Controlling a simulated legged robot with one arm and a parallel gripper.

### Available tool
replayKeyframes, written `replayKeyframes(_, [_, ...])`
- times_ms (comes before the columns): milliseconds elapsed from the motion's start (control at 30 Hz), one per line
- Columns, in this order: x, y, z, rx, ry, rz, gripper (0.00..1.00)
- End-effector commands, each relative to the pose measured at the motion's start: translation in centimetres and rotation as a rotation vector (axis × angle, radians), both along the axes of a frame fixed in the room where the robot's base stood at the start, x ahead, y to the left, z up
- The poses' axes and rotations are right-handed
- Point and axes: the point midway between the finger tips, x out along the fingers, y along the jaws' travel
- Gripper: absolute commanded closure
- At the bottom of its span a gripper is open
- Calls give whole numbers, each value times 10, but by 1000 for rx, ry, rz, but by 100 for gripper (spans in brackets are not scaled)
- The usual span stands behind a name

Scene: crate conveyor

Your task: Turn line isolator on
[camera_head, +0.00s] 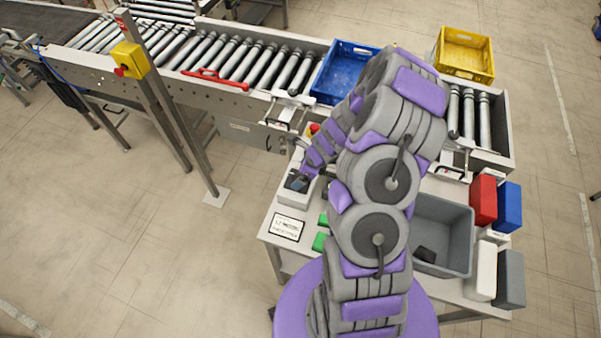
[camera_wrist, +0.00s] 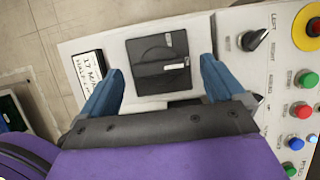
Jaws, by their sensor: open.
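The line isolator (camera_wrist: 158,63) is a black square rotary switch on a light panel, upper middle in the wrist view.
A label plate (camera_wrist: 88,68) lies left of the isolator. To the right, the control panel has a LEFT/RIGHT selector (camera_wrist: 256,38), a red-and-yellow emergency stop (camera_wrist: 313,28) and several coloured buttons. In the head view, a grey bin (camera_head: 462,232) stands right of my arm; the roller conveyor runs behind.

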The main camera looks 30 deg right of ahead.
Motion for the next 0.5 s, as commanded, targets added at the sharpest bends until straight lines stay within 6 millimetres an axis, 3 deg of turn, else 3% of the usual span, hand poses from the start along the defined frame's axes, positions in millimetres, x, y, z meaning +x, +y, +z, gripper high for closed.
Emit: replayKeyframes(500, [-23,-26,82,-6,-3,-1,4])
